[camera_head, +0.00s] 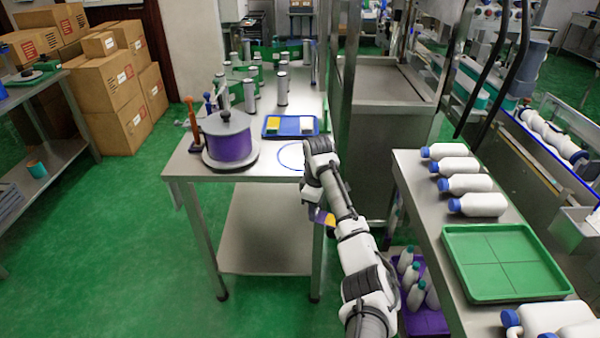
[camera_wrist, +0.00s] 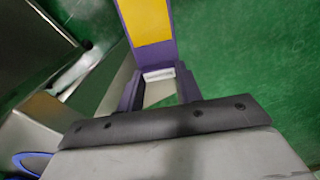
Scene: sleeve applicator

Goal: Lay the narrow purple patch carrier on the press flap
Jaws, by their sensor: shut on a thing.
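The narrow purple patch carrier (camera_wrist: 171,50) bears a yellow patch and sticks out from my gripper (camera_wrist: 158,78) at the top of the wrist view. My gripper is shut on the carrier's near end. In the head view, a small part of the purple and yellow carrier (camera_head: 327,219) shows beside my arm, past the near right corner of the workbench. My gripper is mostly hidden behind my arm there. I cannot pick out the press flap with certainty in either view.
The steel workbench (camera_head: 270,165) holds a purple drum (camera_head: 228,147), a blue tray (camera_head: 271,132) with yellow and white pieces, and several grey cylinders. A side table at right has white bottles (camera_head: 465,184) and a green tray (camera_head: 500,262). A purple crate (camera_head: 425,322) stands below.

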